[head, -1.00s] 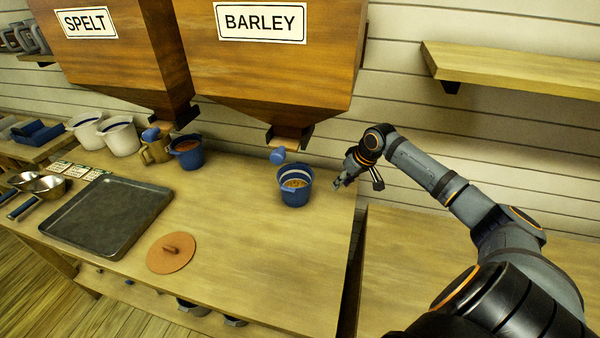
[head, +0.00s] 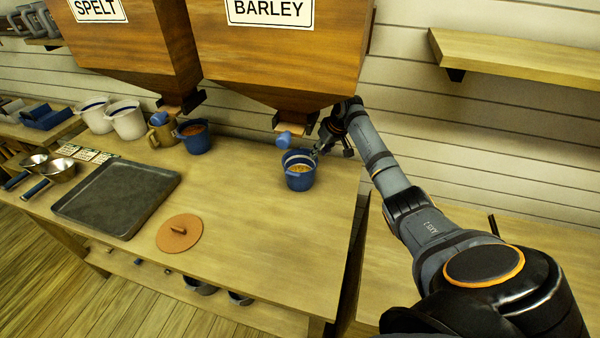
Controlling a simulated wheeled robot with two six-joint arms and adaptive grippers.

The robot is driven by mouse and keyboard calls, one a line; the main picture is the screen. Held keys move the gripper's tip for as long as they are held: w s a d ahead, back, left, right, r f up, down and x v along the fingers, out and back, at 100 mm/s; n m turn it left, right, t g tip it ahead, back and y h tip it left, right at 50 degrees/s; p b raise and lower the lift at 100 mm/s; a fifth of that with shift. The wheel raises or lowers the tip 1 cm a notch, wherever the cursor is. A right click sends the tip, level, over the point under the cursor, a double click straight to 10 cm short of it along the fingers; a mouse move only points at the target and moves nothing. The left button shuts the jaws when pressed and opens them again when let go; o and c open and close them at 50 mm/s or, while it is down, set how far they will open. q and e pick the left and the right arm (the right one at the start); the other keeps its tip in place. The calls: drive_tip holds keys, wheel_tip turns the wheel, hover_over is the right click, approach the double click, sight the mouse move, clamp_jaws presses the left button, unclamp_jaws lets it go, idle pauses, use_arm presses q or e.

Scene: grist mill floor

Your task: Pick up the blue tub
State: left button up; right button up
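A blue tub (head: 299,178) with a pale inner band and grainy tan contents stands upright on the bench (head: 250,230), below the BARLEY hopper (head: 290,60). A second blue tub (head: 195,143) with reddish-brown contents stands further left, near the SPELT hopper (head: 135,50). My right gripper (head: 331,152) is at the right rear of the barley-side tub, its fingers spread apart. One finger is close to the tub's rim; I cannot tell whether it touches. The tub is not between the fingers. My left gripper is out of view.
A blue knob (head: 284,140) hangs at the hopper chute just above the tub. A terracotta lid (head: 179,233), a dark tray (head: 115,198), metal scoops (head: 60,170), a tan jug (head: 160,135) and white buckets (head: 127,120) are further left. Bench in front of the tub is clear.

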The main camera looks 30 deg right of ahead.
drive_tip(key=x, duration=0.5)
drive_tip(key=shift+w+a, duration=0.15)
drive_tip(key=shift+w, duration=0.2)
drive_tip(key=shift+s, duration=0.1)
drive_tip(key=shift+c, duration=0.5)
clamp_jaws()
drive_tip(key=shift+r, duration=0.1)
